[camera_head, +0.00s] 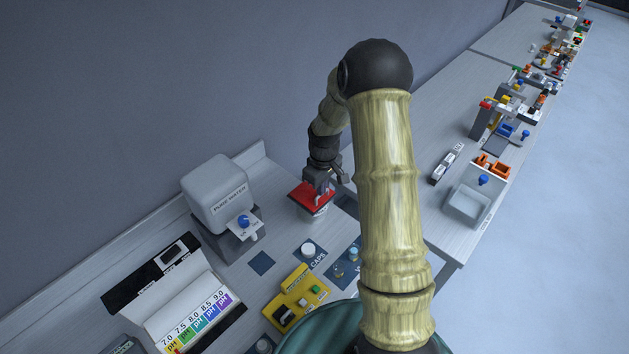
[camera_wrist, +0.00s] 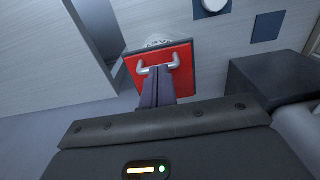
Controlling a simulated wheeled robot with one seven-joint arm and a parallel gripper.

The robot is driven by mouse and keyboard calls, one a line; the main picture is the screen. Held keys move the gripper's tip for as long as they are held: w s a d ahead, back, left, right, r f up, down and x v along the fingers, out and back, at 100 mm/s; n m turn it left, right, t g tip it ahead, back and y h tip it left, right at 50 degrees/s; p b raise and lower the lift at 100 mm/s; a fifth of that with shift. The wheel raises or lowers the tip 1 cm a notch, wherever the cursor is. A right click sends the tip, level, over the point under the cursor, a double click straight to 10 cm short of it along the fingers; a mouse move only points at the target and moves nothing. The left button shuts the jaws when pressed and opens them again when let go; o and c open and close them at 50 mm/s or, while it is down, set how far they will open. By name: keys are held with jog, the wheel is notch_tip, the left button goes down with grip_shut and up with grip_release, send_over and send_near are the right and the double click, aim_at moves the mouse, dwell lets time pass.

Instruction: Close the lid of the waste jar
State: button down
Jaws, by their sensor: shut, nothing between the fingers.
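The waste jar (camera_head: 319,213) is a pale vessel on the bench, partly hidden by its red square lid (camera_head: 301,194). In the wrist view the red lid (camera_wrist: 182,57) carries a grey bar handle (camera_wrist: 142,68), and a bit of the white lettered jar (camera_wrist: 158,41) shows beyond its edge. My gripper (camera_head: 321,190) points down at the lid. In the wrist view its two fingers (camera_wrist: 157,72) are together, with their tips at the lid by the handle. Nothing is held. I cannot tell whether the tips touch, or whether the lid lies fully flat.
A grey PURE WATER tank (camera_head: 215,193) stands left of the jar. A white cap (camera_head: 308,250) and a yellow device (camera_head: 297,300) are in front. A pH colour chart (camera_head: 198,322) lies at lower left. A wall runs behind; another bench (camera_head: 455,110) is at right.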

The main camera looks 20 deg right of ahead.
jog(key=shift+w+d, duration=0.15)
jog(key=shift+w, duration=0.05)
jog(key=r+p, duration=0.1)
jog(key=w+r+p, duration=0.1)
jog(key=a+r, duration=0.1)
jog(key=shift+w+r+p, duration=0.25)
jog(key=shift+w+p, duration=0.1)
jog(key=shift+p, duration=0.05)
notch_tip(320, 180, up, 8)
jog(key=r+b, duration=0.1)
jog(key=b, duration=0.3)
send_over(316, 195)
jog(key=s, duration=0.1)
jog(key=shift+s+d+r, duration=0.25)
jog(key=shift+s+d, duration=0.15)
jog(key=shift+d, duration=0.05)
jog(key=shift+w, duration=0.15)
jog(key=s+a+m+t+b, duration=0.1)
jog(key=s+a+m, duration=0.1)
jog(key=s, duration=0.8)
jog(key=s+a+f+m+t+b, duration=0.1)
jog(key=s+m, duration=0.3)
jog(key=s, duration=0.6)
jog(key=shift+a+f+b, duration=0.3)
jog(key=shift+a+b, duration=0.1)
jog(key=shift+a, duration=0.45)
jog(key=shift+s, duration=0.1)
